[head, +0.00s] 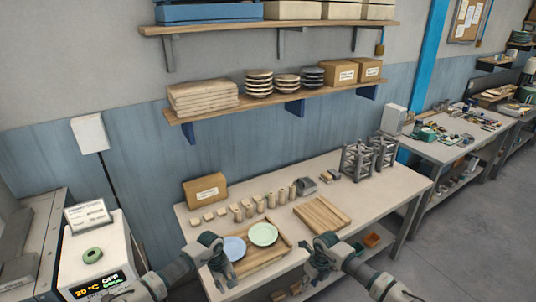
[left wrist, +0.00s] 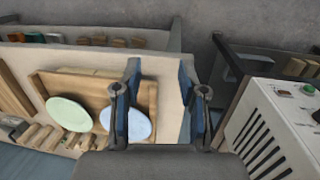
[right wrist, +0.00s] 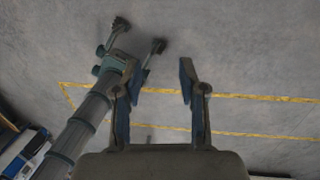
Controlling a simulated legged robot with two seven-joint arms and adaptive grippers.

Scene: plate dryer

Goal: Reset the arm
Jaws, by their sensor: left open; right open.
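A pale blue plate (head: 234,249) and a pale green plate (head: 263,234) lie in a wooden tray (head: 264,260) on the workbench. The left wrist view also shows the blue plate (left wrist: 138,123) and the green plate (left wrist: 66,112). My left gripper (head: 222,262) is open near the tray's left end. No object shows between its fingers in the left wrist view (left wrist: 160,78). My right gripper (head: 316,262) is open near the bench's front edge, right of the tray. The right wrist view shows its fingers (right wrist: 160,75) empty, with floor behind them.
A white machine (head: 92,262) with a lit display stands left of the bench. Wooden blocks (head: 250,208), a slatted board (head: 322,214) and grey racks (head: 358,160) occupy the bench (head: 378,195). Shelves (head: 285,97) hang above. My other arm shows in the right wrist view.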

